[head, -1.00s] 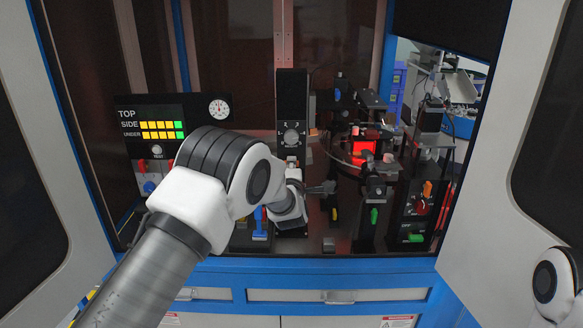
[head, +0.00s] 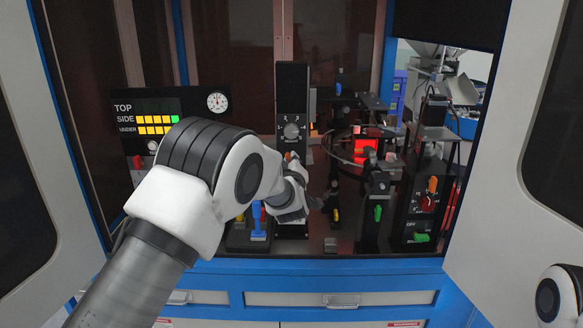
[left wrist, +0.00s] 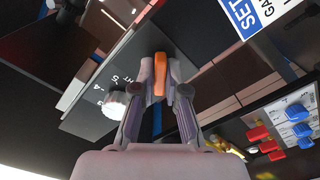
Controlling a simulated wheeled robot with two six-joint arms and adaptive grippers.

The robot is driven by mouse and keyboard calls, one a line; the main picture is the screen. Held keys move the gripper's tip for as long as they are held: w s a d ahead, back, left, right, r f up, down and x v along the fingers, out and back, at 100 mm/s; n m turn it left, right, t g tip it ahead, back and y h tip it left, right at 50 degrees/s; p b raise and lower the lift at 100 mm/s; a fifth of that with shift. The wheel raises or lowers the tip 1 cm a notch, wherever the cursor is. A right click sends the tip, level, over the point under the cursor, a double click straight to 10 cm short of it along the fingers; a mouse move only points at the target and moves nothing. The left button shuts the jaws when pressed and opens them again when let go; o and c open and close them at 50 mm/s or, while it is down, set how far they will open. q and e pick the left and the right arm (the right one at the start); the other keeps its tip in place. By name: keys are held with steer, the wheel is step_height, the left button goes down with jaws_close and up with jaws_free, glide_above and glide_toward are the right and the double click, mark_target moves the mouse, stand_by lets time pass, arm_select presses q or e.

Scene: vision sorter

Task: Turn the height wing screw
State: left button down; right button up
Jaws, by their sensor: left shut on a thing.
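The orange height wing screw (left wrist: 160,78) shows between the fingertips of my left gripper (left wrist: 160,90) in the left wrist view. The gripper is shut on it. In the head view a small bit of orange (head: 288,156) shows below the dial, just above my wrist; the fingers are mostly hidden there. The black post (head: 292,92) stands upright behind my wrist. It bears a silver dial knob (head: 291,131), also seen beside the fingers in the left wrist view (left wrist: 115,105). My right gripper is out of view.
A display panel (head: 218,102) with SIDE and UNDER bars is partly hidden by my left arm. A blue-handled part (head: 258,222) stands near my wrist. A red-lit station (head: 366,150) and a black box with orange and green switches (head: 421,216) stand right. Open doors flank the cabinet.

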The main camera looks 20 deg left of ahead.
arm_select(q)
steer(key=shift+m, duration=4.3)
steer(key=c, duration=1.2)
jaws_free()
steer(key=v, duration=0.7)
steer(key=shift+s+d, duration=0.1)
steer(key=shift+s, duration=0.15)
